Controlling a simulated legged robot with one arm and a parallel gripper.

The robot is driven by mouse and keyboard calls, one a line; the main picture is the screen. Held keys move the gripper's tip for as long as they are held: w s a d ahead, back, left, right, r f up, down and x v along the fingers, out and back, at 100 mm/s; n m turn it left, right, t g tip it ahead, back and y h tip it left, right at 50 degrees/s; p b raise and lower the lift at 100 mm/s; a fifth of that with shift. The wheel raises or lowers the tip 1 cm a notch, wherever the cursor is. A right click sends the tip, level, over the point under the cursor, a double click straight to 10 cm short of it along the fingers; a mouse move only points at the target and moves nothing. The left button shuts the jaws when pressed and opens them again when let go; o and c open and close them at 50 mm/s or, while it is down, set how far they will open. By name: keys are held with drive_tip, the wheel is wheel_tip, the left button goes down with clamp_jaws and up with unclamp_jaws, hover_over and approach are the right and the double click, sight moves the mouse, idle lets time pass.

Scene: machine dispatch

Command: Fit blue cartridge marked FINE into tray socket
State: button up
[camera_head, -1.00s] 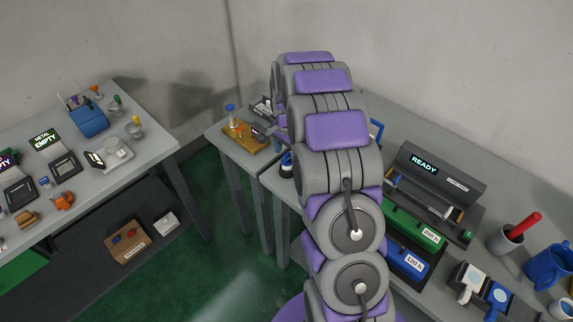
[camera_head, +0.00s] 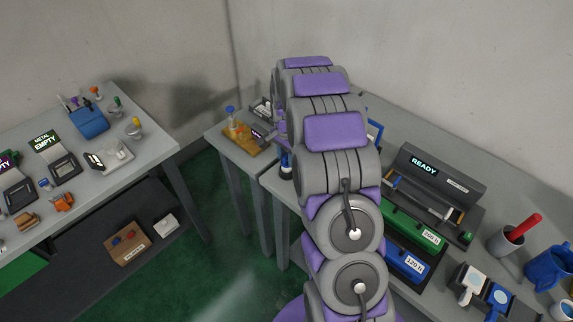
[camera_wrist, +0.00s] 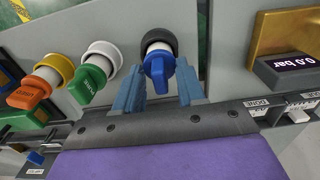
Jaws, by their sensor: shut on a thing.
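A blue cartridge (camera_wrist: 157,68) with a pale body stands in a black ring in the wrist view. No marking on it can be read. My gripper (camera_wrist: 160,74) has one finger on each side of it and is shut on it. In the head view my gripper (camera_head: 282,128) is at the far end of the arm, by a small blue-and-black item (camera_head: 286,163); the arm hides much of that area. I cannot tell which part is the tray socket.
In the wrist view a gauge reading 0.0 bar (camera_wrist: 293,65) stands close on the right. A machine reading READY (camera_head: 440,175) stands right of my arm.

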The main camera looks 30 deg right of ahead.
clamp_jaws()
drive_tip(key=shift+r, duration=0.15)
drive_tip(key=shift+r+p, duration=1.3)
drive_tip(key=shift+r, duration=2.35)
